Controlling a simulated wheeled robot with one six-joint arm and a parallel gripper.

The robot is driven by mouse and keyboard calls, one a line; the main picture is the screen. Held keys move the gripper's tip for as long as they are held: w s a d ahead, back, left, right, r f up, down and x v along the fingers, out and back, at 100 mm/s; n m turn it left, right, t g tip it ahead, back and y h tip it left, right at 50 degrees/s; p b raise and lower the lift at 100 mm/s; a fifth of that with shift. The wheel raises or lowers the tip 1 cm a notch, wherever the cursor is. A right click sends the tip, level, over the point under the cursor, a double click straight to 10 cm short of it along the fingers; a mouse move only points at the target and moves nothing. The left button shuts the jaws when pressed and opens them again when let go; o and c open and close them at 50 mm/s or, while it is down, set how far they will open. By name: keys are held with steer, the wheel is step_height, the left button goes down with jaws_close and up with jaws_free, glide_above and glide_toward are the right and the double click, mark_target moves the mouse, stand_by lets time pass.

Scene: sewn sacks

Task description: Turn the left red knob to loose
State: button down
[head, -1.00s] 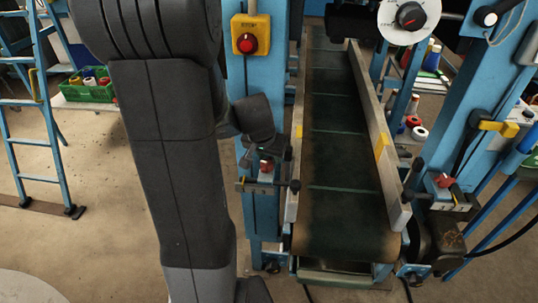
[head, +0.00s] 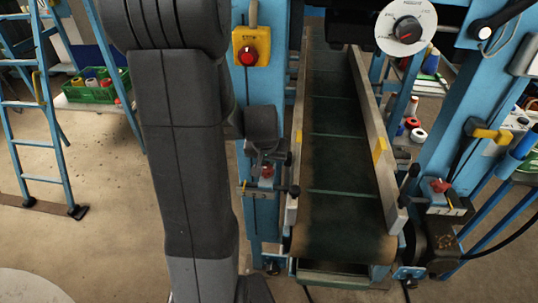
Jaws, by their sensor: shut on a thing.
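The left red knob (head: 267,171) sits on a small grey bracket on the blue post left of the conveyor. My gripper (head: 266,160) comes down onto it from above and is shut on it. The fingers hide the knob's upper part, and its pointer setting is too small to read. The right red knob (head: 439,186) is on a similar bracket at the right post, with nothing touching it.
The dark conveyor belt (head: 338,145) runs between metal side rails. A yellow box with a red stop button (head: 251,47) is on the left post above my gripper. A white dial (head: 408,28) is at top right. A blue ladder (head: 40,140) and a green crate (head: 92,94) stand at left.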

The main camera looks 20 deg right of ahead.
steer(key=shift+s+a+f, duration=0.15)
steer(key=shift+f, duration=0.05)
steer(key=c, duration=1.5)
jaws_free()
steer(key=shift+o, duration=0.2)
steer(key=shift+r, duration=0.1)
steer(key=shift+r, duration=0.1)
steer(key=shift+r, duration=0.25)
steer(key=v, duration=1.3)
steer(key=shift+p, duration=0.3)
steer(key=shift+f, duration=0.1)
steer(key=x, duration=1.3)
steer(key=shift+f, duration=0.2)
